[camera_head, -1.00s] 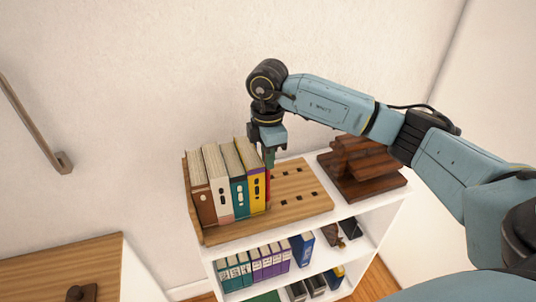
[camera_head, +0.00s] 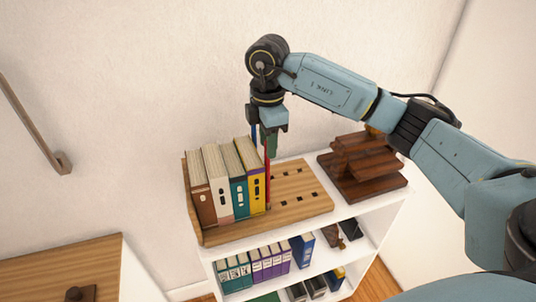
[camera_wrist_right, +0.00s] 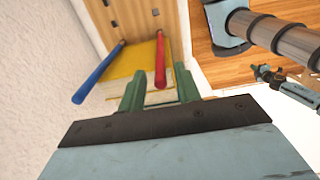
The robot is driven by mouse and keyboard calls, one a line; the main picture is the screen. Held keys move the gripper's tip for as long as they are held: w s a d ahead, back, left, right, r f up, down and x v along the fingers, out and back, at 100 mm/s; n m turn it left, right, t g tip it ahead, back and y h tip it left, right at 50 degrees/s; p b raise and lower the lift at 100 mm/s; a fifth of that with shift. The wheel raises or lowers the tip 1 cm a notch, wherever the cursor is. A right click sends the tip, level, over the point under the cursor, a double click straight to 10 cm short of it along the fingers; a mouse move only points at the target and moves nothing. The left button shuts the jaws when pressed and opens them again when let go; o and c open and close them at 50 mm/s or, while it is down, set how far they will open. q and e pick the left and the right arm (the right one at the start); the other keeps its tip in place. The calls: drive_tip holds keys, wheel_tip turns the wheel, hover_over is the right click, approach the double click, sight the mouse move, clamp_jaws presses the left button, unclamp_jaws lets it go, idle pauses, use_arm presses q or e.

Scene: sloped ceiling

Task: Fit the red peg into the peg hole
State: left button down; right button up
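The wooden board (camera_head: 300,205) with rows of dark square holes lies on top of the white shelf. The red peg (camera_wrist_right: 160,62) stands upright at the board, beside the yellow book. Its slim red side also shows in the head view (camera_head: 267,168). Its lower end seems to be at a hole, but how deep it sits is hard to tell. My right gripper (camera_wrist_right: 158,82) is open above it, with green fingers apart on both sides of the peg's upper end and visible gaps. It also shows in the head view (camera_head: 268,143).
A blue peg (camera_wrist_right: 98,73) stands near the wall side. Several books, including a yellow one (camera_head: 250,172), fill the board's left part. A dark wooden stepped rack (camera_head: 362,170) stands at right. The wall is close behind.

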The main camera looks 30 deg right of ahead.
wheel_tip(320, 180, up, 8)
drive_tip(key=shift+f, duration=0.2)
idle(0.4)
